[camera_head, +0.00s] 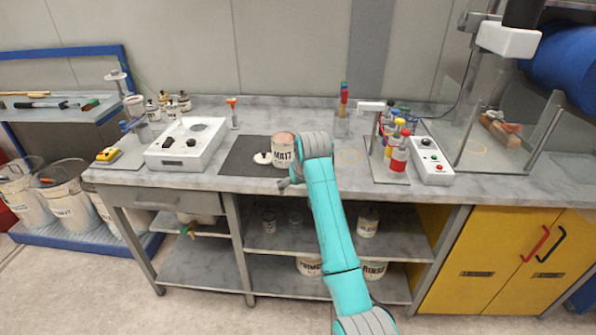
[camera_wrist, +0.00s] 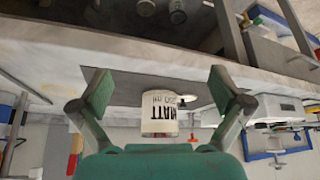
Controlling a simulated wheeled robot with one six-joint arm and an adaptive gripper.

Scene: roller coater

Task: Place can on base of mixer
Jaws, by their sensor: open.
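A white can labelled MATT (camera_head: 283,150) stands upright on a dark mat (camera_head: 236,164) on the workbench. In the wrist view the can (camera_wrist: 158,112) shows upside down, between the two fingers. My gripper (camera_wrist: 161,92) is open, with clear space between each finger and the can. In the head view my arm's end is at the can's right side and hides part of it. A machine with a white head (camera_head: 508,40) and clear shield panels stands at the right of the bench; I take it for the mixer. A smaller stand with a white head (camera_head: 370,106) is right of my arm.
A white lid (camera_head: 262,158) lies left of the can. Bottles with red and yellow parts (camera_head: 399,152) and a white control box (camera_head: 431,163) stand right of my arm. A white device (camera_head: 187,143) is on the left. Shelves are below the bench.

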